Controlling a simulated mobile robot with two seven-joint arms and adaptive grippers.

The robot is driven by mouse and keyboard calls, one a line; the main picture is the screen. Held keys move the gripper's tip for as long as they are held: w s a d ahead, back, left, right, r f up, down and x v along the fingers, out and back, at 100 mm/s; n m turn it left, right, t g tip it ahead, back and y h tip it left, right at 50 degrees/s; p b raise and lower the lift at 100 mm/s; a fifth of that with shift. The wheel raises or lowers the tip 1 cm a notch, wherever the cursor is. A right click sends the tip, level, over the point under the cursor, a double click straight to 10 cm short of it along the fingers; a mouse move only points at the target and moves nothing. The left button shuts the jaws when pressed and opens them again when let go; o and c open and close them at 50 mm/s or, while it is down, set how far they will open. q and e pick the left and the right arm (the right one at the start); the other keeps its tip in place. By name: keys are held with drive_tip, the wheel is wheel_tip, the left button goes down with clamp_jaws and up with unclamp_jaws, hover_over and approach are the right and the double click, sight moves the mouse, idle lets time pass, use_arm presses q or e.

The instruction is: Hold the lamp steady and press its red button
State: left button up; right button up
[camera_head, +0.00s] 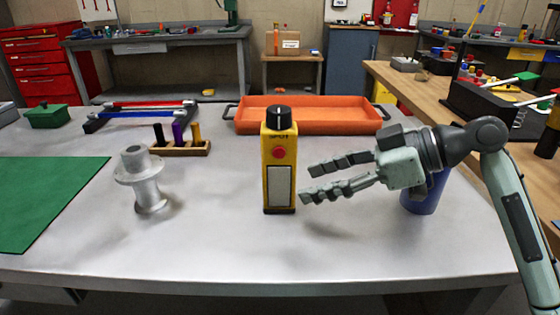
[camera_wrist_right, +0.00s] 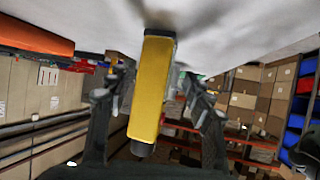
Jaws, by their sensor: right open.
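The lamp (camera_head: 279,184) is a yellow upright box with a black knob on top, standing on the grey table. Its red button (camera_head: 278,153) faces me on the upper front, above a pale panel. My right gripper (camera_head: 306,183) is open just right of the lamp, its fingers pointing left at it. In the right wrist view the lamp's yellow side (camera_wrist_right: 152,85) shows between the spread fingers, with no clear contact. The red button is hidden there. My left gripper is not in view.
A grey metal spool (camera_head: 142,180) stands left of the lamp. An orange tray (camera_head: 310,116) lies behind it, and a wooden holder (camera_head: 181,149) with markers is at back left. A blue cup (camera_head: 424,197) stands behind my right arm. A green mat (camera_head: 45,200) covers the left side.

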sight(285, 189)
drive_tip(key=x, duration=0.5)
drive_tip(key=shift+w+a+f, duration=0.15)
drive_tip(key=shift+a, duration=0.15)
drive_tip(key=shift+w+a+f, duration=0.1)
drive_tip(key=shift+a+f, duration=0.15)
drive_tip(key=shift+a, duration=0.15)
drive_tip(key=c, duration=0.5)
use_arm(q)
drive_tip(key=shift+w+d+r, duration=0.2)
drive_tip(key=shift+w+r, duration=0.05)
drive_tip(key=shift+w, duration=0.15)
use_arm(e)
drive_tip(key=c, duration=0.4)
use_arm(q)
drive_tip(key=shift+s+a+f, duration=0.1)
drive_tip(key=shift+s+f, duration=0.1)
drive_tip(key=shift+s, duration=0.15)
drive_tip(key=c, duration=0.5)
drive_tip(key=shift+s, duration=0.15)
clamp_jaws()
use_arm(e)
drive_tip(key=shift+f, duration=0.1)
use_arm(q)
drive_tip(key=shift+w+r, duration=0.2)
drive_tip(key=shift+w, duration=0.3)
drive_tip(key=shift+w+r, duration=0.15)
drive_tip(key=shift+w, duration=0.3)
